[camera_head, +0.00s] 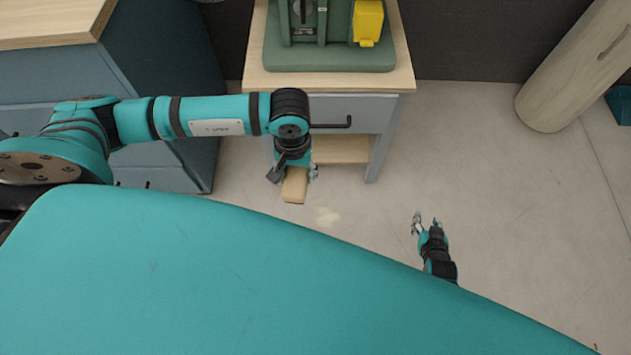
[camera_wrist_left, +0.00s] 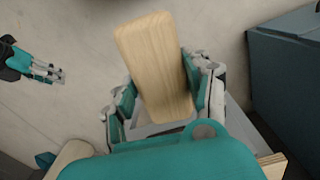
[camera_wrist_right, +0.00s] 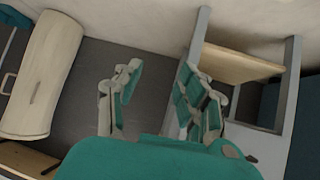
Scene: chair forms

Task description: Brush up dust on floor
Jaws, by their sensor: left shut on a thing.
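A pale wooden brush block (camera_head: 294,187) is held by my left gripper (camera_head: 297,170), low in front of the small workbench. In the left wrist view the block (camera_wrist_left: 150,55) lies between the fingers, which are closed on its sides. Its bristles are not visible. A faint pale patch of dust (camera_head: 327,216) lies on the floor, just right of and nearer than the block. My right gripper (camera_head: 426,222) is over the floor to the right of the dust. In the right wrist view its fingers (camera_wrist_right: 160,72) are apart, with nothing between them.
The small workbench (camera_head: 401,78) carries a green machine (camera_head: 330,55) with a yellow box, and has a lower shelf (camera_head: 342,149). A blue-grey drawer cabinet (camera_head: 165,60) stands left. A large wooden cylinder (camera_head: 570,75) is at the back right. Floor (camera_head: 520,210) on the right is clear.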

